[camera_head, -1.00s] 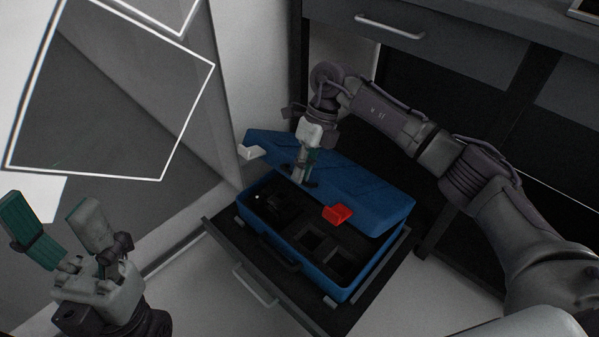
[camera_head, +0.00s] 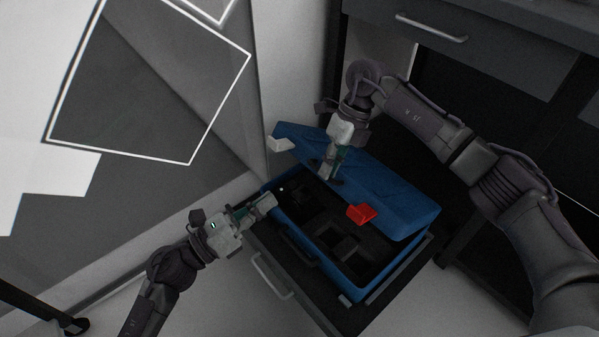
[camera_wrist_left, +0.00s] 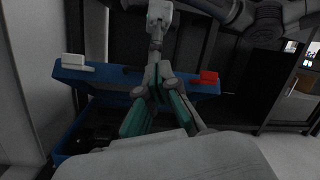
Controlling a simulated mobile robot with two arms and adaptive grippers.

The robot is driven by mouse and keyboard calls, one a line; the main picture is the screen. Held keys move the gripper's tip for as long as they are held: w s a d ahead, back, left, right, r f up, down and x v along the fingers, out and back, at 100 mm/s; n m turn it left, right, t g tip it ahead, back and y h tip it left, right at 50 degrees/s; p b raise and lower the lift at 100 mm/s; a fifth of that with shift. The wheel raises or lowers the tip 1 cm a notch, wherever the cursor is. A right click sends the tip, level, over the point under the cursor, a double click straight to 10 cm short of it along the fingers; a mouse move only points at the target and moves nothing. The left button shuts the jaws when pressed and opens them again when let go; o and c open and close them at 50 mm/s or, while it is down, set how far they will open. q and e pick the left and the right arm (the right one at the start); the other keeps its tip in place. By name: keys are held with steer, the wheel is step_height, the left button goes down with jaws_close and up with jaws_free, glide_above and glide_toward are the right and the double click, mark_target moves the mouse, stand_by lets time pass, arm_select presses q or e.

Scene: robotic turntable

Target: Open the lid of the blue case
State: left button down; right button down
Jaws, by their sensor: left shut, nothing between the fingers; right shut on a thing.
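The blue case (camera_head: 345,283) sits in the pulled-out drawer, and its lid (camera_head: 395,195) is tilted partly up, with the dark inside showing. The lid carries a red latch (camera_head: 361,213) and a white latch (camera_head: 281,144). In the left wrist view the raised lid (camera_wrist_left: 100,80) spans the upper middle, with the red latch (camera_wrist_left: 208,77) and white latch (camera_wrist_left: 73,60). My right gripper (camera_head: 328,177) is shut on the lid's front edge. My left gripper (camera_head: 268,203) is shut and empty at the case's left front corner; I cannot tell if it touches the case.
The drawer (camera_head: 322,312) with its handle (camera_head: 270,277) lies under the case. A grey cabinet front with a handle (camera_head: 430,28) is above and behind. A pale wall is close on the left. Floor is clear in front.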

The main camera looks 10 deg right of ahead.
arm_select(q)
steer(key=w+a+f+m+y, duration=0.2)
steer(key=w+f+m+y, duration=0.15)
steer(key=f, duration=0.35)
steer(key=w+d+r, duration=0.2)
steer(key=w+d, duration=0.5)
steer(key=d, duration=0.3)
steer(key=shift+w+r+m, duration=0.2)
steer(key=shift+r+m, duration=0.1)
steer(key=shift+m, duration=0.05)
steer(key=shift+d, duration=0.1)
